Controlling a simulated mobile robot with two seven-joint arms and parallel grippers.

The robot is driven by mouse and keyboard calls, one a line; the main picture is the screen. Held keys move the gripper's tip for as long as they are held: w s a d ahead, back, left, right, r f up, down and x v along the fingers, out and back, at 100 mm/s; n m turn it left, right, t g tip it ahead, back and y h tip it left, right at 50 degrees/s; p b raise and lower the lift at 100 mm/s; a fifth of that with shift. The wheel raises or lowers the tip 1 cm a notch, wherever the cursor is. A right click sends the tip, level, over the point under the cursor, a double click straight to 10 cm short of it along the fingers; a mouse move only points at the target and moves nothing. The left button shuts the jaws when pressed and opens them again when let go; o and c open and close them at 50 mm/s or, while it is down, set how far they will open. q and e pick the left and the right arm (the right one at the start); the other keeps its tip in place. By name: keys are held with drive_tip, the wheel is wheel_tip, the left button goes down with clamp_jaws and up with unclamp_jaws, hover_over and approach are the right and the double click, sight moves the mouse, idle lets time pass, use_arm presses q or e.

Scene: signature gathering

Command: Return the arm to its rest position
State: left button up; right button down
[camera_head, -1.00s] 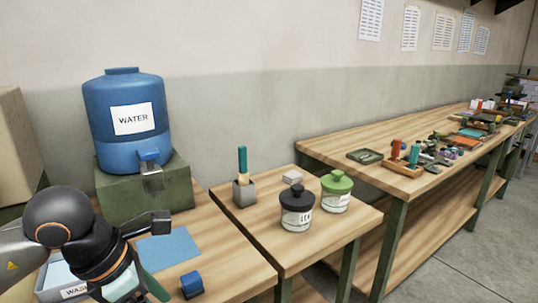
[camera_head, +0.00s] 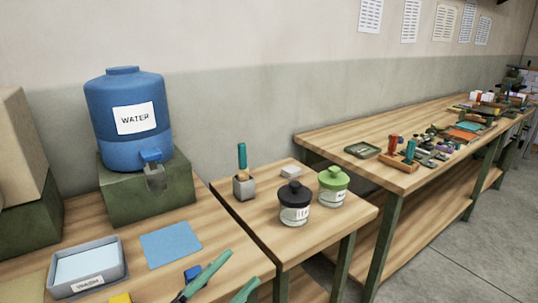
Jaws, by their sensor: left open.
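My left gripper (camera_head: 240,270) shows at the bottom edge of the head view, over the front of the near table. Its two teal fingers are spread apart with nothing between them. One finger partly covers a small blue block (camera_head: 191,272) on the table. The rest of the left arm is out of the picture. My right gripper is not in view.
A labelled grey tray (camera_head: 88,285) and a blue mat (camera_head: 170,242) lie on the near table (camera_head: 215,232). A blue water tank (camera_head: 128,103) stands on a green box (camera_head: 125,197). Black-lidded (camera_head: 294,205) and green-lidded (camera_head: 333,187) jars stand on the middle table.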

use_arm(q)
drive_tip(key=a+f+n+t+y, duration=0.2)
drive_tip(key=a+f+n+y, duration=0.4)
drive_tip(key=f+n+y, duration=0.45)
drive_tip(key=s+a+f+n+g+y+p, duration=0.1)
drive_tip(key=s+a+f+n+g+y, duration=0.1)
drive_tip(key=s+f, duration=0.5)
drive_tip(key=s+a+f+n+g+y+p, duration=0.1)
drive_tip(key=s+f+n+g, duration=0.4)
drive_tip(key=f, duration=0.9)
drive_tip(key=shift+s+a+f+n+g+y, duration=0.35)
drive_tip(key=shift+s+a+y, duration=0.2)
drive_tip(key=shift+s+a, duration=0.35)
